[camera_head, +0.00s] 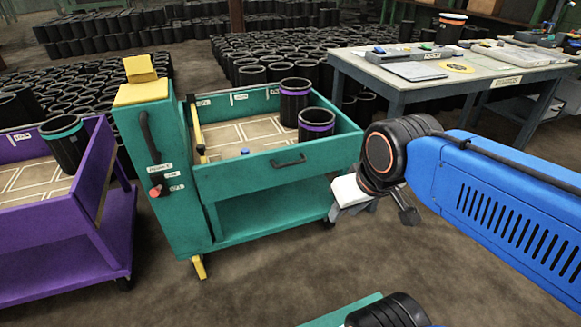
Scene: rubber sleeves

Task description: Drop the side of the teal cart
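The teal cart (222,200) stands in the middle of the view, with a tall cabinet at its left end. Its near side panel (262,172) is upright and has a black handle (288,162) near its top edge. A small blue-topped item (244,152) shows just behind the panel. My gripper (345,208) is just right of the cart's near right corner, lower than the handle.
A purple cart (75,240) holding a banded sleeve (64,142) stands at left. A workbench (396,92) with papers and tools is at right rear. Rows of black sleeves (190,30) fill the back. The near floor (270,290) is mostly clear; a teal edge (345,308) shows at the bottom.

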